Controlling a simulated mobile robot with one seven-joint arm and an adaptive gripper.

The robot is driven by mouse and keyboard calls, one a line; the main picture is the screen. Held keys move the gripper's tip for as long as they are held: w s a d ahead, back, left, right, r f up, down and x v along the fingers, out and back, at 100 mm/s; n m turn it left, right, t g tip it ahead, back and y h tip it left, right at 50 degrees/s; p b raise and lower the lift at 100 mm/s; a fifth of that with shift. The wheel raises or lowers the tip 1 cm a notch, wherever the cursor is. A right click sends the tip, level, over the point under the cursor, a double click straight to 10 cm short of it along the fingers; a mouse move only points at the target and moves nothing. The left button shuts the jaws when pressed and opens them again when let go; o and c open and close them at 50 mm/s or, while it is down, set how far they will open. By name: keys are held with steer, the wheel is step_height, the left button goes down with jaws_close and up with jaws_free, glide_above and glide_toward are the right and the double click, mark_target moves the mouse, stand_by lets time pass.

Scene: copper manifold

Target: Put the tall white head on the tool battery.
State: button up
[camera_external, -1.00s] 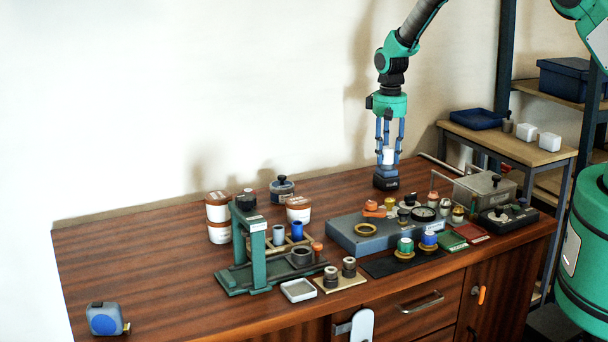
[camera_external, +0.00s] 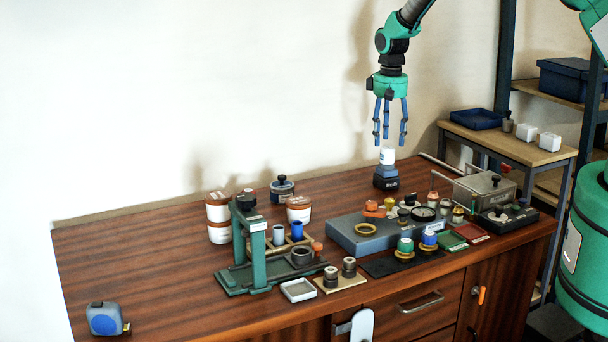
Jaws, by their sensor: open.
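The tall white head (camera_external: 387,157) is a small white cylinder. It stands upright on top of the tool battery (camera_external: 386,181), a dark block with a blue-grey upper part at the back right of the bench. My gripper (camera_external: 390,143) is open and empty, with its blue fingers pointing down just above the white head. The fingers look clear of it.
A grey-blue fixture block (camera_external: 354,240) with several small parts lies in front of the battery. A metal box (camera_external: 484,187) stands to its right. A green press (camera_external: 257,254) and white tubs (camera_external: 218,207) are to the left. The bench's left part is mostly clear.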

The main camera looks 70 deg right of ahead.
mark_target(388, 147)
step_height(388, 147, up, 7)
steer(key=shift+f+p, duration=0.2)
steer(key=shift+p, duration=0.1)
stand_by(0.5)
